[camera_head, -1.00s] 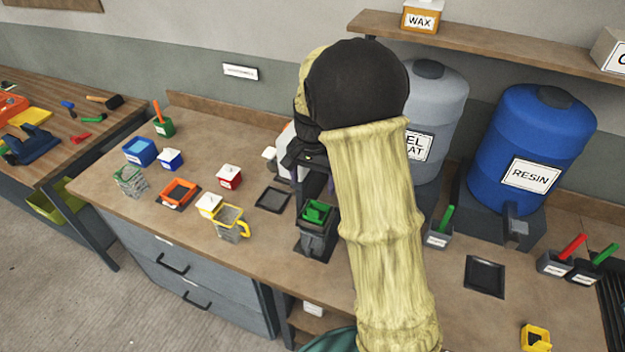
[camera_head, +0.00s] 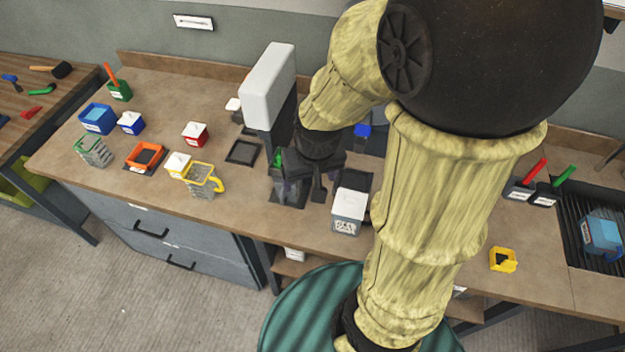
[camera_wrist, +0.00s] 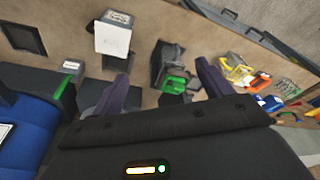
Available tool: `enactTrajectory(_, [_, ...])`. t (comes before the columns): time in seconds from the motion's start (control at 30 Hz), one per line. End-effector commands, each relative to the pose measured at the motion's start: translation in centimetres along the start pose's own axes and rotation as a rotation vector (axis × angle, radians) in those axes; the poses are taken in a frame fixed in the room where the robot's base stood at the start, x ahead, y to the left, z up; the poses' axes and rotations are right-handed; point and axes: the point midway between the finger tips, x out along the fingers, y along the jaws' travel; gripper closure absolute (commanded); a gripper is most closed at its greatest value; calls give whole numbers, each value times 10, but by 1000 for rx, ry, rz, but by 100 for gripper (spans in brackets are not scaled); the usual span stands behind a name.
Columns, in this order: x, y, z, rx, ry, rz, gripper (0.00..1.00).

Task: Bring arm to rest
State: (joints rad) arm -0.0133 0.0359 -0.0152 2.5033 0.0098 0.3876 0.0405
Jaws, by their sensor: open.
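My arm, in a pale yellow sleeve, is bent over the middle of the bench in the head view. My gripper (camera_head: 310,185) points down toward the bench, open. In the wrist view my gripper (camera_wrist: 163,75) shows its two dark fingers apart with nothing held between them. A dark grey container with green inside (camera_wrist: 175,78) stands on the bench beyond the fingers. In the head view that container is partly hidden behind my gripper. A white-lidded grey tub (camera_head: 349,210) stands just right of my gripper.
A yellow-handled clear jug (camera_head: 203,181), an orange tray (camera_head: 145,156), a red tub (camera_head: 194,134) and blue tubs stand left on the bench (camera_head: 90,170). A blue drum (camera_wrist: 40,145) shows in the wrist view. A yellow holder (camera_head: 503,260) and a sink with a blue item (camera_head: 601,236) are right.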

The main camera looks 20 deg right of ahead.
Motion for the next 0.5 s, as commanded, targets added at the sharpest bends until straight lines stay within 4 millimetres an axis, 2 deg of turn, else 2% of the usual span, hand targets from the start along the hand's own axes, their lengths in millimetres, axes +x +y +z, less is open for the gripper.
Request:
enactTrajectory(0.03, [-1, 1, 9, -27, 10, 1, 22])
enactTrajectory(0.1, [-2, 1, 15, -49, 17, 3, 22])
enactTrajectory(0.37, [-1, 1, 16, -54, 18, 3, 22])
enactTrajectory(0.5, [11, 1, 18, -53, 17, 2, 22])
